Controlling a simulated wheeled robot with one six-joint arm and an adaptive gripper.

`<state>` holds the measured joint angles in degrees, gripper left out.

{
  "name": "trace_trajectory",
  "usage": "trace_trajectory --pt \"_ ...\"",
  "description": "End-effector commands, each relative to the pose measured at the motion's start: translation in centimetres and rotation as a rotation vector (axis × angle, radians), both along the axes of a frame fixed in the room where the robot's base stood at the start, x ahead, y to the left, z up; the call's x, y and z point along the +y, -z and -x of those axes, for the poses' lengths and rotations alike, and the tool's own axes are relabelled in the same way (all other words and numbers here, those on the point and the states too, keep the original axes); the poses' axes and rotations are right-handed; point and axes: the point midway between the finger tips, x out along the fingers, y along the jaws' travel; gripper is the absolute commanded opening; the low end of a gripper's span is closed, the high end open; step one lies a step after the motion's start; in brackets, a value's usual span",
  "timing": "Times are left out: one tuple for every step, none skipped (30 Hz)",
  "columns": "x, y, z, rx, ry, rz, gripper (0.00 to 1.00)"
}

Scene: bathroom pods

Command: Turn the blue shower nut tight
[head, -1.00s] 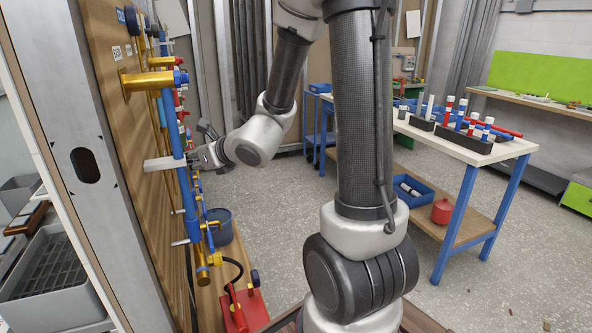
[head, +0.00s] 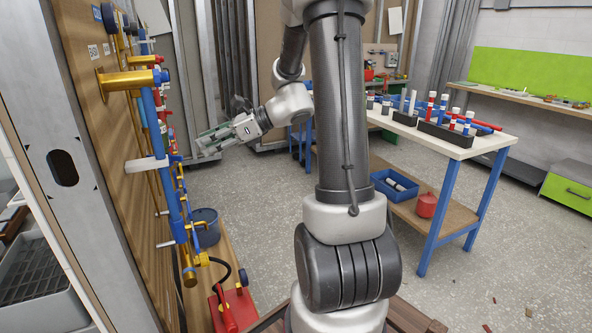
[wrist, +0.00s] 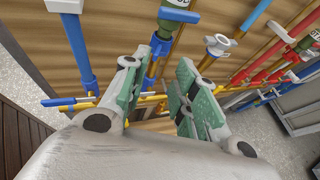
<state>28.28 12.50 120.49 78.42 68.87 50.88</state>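On the wooden wall panel, a blue nut (head: 161,76) sits at the end of a thick gold pipe, above a blue upright pipe (head: 155,125). Other blue fittings are on the panel too, and I cannot tell for certain which one is the shower nut. My gripper (head: 208,143) is right of the panel, apart from it, fingers pointing left. The wrist view shows its two green-padded fingers (wrist: 157,80) spread, with nothing between them. Beyond them in that view are a blue fitting (wrist: 160,45) below a green part and a blue pipe (wrist: 75,45) at left.
A white bracket (head: 146,164) sticks out from the panel at the blue pipe. A blue bucket (head: 205,228) and a red pump-like object (head: 232,310) stand below. A workbench (head: 462,148) with pipe pieces is at right. The floor between is clear.

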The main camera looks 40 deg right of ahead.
Motion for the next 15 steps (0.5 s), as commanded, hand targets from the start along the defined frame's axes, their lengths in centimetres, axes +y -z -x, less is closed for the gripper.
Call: trace_trajectory --pt "-0.9 -0.4 0.6 -0.002 0.005 0.001 0.29" --pt "-0.8 0.3 1.0 -0.02 -0.03 0.048 0.29" --pt "-0.9 1.1 1.6 -0.047 -0.07 0.102 0.29" --pt "-1.1 1.6 2.0 -0.066 -0.098 0.143 0.29" --pt "-1.2 2.1 2.4 -0.085 -0.127 0.181 0.29" --pt "-1.4 2.6 3.1 -0.098 -0.162 0.221 0.29" --pt "-1.5 3.0 3.6 -0.102 -0.184 0.245 0.29" --pt "-1.6 3.4 4.2 -0.106 -0.208 0.269 0.29" --pt "-1.7 3.9 4.9 -0.112 -0.238 0.301 0.29" --pt "-1.9 4.2 5.4 -0.116 -0.262 0.324 0.29" --pt "-2.0 4.6 6.0 -0.12 -0.286 0.345 0.29" --pt "-2.2 5.0 6.7 -0.126 -0.32 0.376 0.29" --pt "-2.2 5.1 7.4 -0.137 -0.352 0.407 0.29" --pt "-2.2 5.2 8.0 -0.147 -0.384 0.435 0.29" --pt "-2.3 5.4 8.9 -0.158 -0.425 0.473 0.29"
